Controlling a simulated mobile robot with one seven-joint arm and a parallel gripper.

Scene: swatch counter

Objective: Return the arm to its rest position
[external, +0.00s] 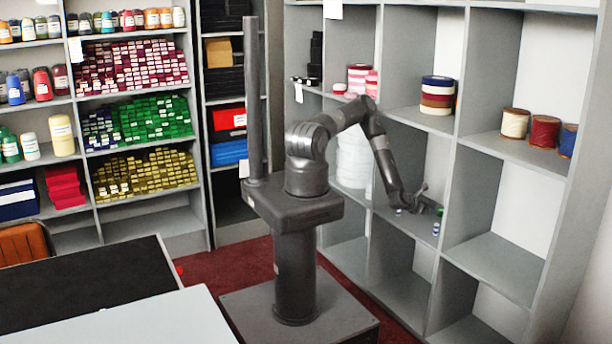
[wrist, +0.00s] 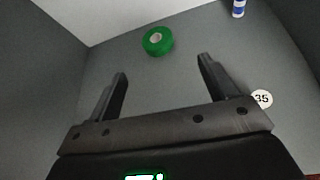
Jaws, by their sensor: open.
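My gripper (external: 418,192) reaches into a middle compartment of the grey shelf unit (external: 497,252) on the right. In the wrist view my gripper (wrist: 162,72) is open, with two dark fingers spread apart and nothing between them. A green roll (wrist: 158,41) with a pale core lies on the shelf board beyond the fingertips, apart from them. It shows as a small green spot by the gripper in the external view (external: 439,212). My arm is stretched out from its column, bent down at the elbow toward the compartment.
A small blue and white item (wrist: 239,8) stands behind the roll. White stacked rolls (external: 354,160) fill the compartment to the left. A dark-topped table (external: 90,285) is at the front left.

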